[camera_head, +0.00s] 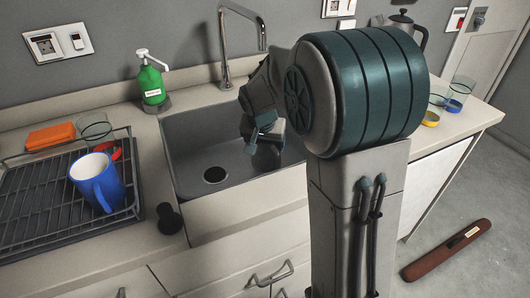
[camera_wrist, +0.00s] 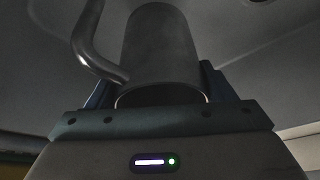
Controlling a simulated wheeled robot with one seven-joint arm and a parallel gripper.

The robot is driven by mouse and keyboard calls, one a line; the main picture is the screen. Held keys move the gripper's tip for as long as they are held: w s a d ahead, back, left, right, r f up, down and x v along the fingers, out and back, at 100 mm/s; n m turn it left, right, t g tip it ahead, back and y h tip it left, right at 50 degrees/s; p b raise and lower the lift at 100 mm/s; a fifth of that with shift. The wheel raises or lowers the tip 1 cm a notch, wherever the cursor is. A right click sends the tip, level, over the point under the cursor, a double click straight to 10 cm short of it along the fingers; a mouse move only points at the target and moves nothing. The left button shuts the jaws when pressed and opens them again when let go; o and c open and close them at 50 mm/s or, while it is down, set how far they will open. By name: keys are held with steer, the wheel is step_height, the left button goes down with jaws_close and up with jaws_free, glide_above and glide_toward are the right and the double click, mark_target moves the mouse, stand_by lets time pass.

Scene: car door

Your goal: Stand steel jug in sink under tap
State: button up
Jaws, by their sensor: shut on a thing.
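The steel jug (camera_wrist: 162,50) fills the middle of the wrist view, a grey metal cylinder with a curved handle at its left. My gripper (camera_wrist: 157,92) is shut on it, with a finger at each side. In the head view my gripper (camera_head: 264,125) is over the right part of the grey sink (camera_head: 196,140). The jug shows dark below it there (camera_head: 267,157), partly hidden by my arm. I cannot tell whether its base touches the sink floor. The chrome tap (camera_head: 224,50) stands behind the sink, its spout curving right, above and behind my gripper.
A green soap bottle (camera_head: 152,83) stands behind the sink's left corner. A drying rack (camera_head: 45,215) at left holds a blue mug (camera_head: 97,183). A dark round object (camera_head: 169,218) is at the sink's front left. Glasses (camera_head: 461,88) stand on the right counter.

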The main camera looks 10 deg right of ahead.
mark_target(265, 151)
steer(key=shift+f, duration=1.5)
steer(key=shift+f+b, duration=0.25)
steer(key=shift+b, duration=0.05)
steer(key=o, duration=1.1)
steer(key=shift+o, duration=0.2)
steer(key=shift+r, duration=0.15)
steer(key=shift+r+p, duration=0.15)
steer(key=shift+p, duration=0.15)
steer(key=p+v, duration=0.1)
steer(key=v, duration=1.1)
